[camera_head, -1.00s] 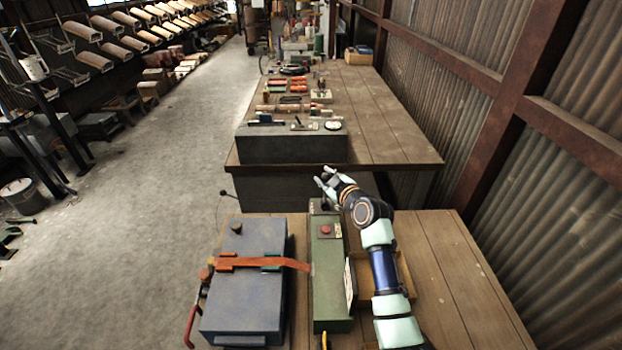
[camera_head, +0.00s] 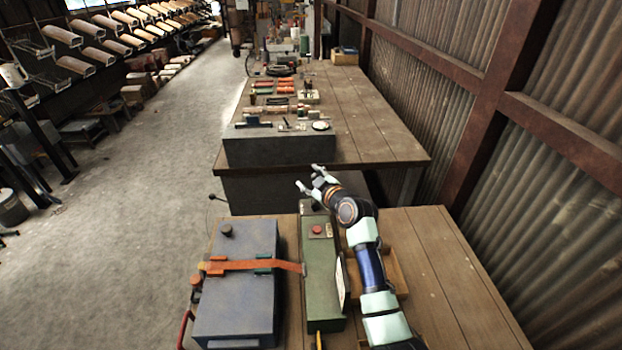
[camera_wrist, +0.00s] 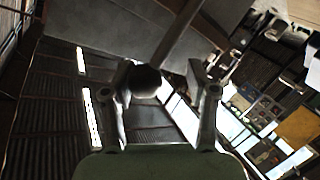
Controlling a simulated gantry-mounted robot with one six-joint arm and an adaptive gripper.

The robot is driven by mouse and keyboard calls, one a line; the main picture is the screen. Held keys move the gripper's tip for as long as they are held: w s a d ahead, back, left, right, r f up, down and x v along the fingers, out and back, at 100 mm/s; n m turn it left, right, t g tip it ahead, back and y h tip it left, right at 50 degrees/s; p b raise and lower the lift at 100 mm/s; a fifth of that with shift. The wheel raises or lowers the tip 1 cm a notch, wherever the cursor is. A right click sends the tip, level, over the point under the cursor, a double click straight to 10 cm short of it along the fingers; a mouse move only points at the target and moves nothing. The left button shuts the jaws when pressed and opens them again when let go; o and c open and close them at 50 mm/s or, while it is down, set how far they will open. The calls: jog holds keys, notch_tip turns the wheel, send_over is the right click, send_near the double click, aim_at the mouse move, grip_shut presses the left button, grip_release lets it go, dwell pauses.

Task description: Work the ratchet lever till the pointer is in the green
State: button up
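My gripper (camera_head: 311,178) is at the far end of the near bench, above the far end of a green box (camera_head: 322,265) with a red button. In the wrist view my gripper (camera_wrist: 165,90) has its fingers apart. On the far bench a grey housing (camera_head: 280,151) bears a dark handle (camera_head: 253,122) and a round white dial (camera_head: 320,126). Its pointer and any green zone are too small to read. I cannot tell which handle is the ratchet lever.
A blue-grey box (camera_head: 237,310) with an orange strap (camera_head: 285,265) stands left of the green box. A thin rod with a black knob (camera_head: 211,196) projects left beyond it. The near bench (camera_head: 440,270) is bare at right. A corrugated wall (camera_head: 560,170) bounds the right.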

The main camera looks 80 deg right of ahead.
jog(key=v, duration=1.2)
dwell(0.3)
